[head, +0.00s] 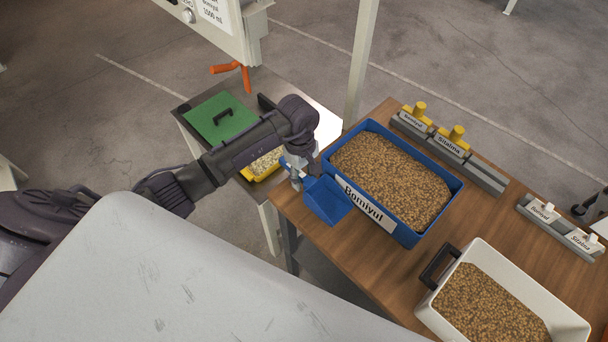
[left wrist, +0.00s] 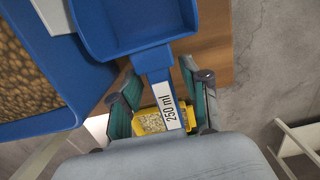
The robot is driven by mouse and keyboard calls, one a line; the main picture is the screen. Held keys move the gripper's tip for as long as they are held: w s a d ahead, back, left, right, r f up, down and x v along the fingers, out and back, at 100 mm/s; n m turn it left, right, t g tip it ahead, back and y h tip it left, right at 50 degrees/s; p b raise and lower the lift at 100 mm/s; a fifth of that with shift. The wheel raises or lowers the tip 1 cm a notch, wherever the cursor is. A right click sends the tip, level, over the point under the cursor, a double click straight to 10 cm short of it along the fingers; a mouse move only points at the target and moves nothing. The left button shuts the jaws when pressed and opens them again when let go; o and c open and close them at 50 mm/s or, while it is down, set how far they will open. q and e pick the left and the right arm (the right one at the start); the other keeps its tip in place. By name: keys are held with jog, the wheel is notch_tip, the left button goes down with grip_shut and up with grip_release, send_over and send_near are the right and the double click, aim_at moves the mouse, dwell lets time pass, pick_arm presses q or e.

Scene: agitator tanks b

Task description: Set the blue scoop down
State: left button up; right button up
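The blue scoop (head: 325,200) is at the left edge of the wooden table, beside the blue bin labelled Bomiyul (head: 362,203). In the left wrist view the scoop's empty bowl (left wrist: 130,25) is at the top, and its handle with a 250 ml label (left wrist: 170,105) points toward me, past the table edge. My left gripper (head: 298,180) is at the handle; in the left wrist view its fingers (left wrist: 160,92) stand on both sides of the handle with gaps showing. Whether the scoop rests fully on the table is hard to tell. My right gripper is not in view.
The blue bin holds brown pellets. A white bin of pellets (head: 577,322) stands at the lower right. Yellow-knobbed blocks (head: 452,143) and white-knobbed blocks (head: 560,226) line the far side. A lower table holds a green lid (head: 208,124) and a yellow tray (head: 262,166).

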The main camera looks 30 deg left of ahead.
pick_arm(q)
jog(key=shift+r, duration=0.2)
jog(key=shift+w+r, duration=0.1)
jog(key=shift+r, duration=0.15)
notch_tip(320, 180, up, 11)
jog(key=a+b, duration=0.1)
jog(key=b, duration=0.2)
jog(key=shift+r+b, duration=0.2)
jog(key=shift+b, duration=0.15)
jog(key=shift+w, duration=0.1)
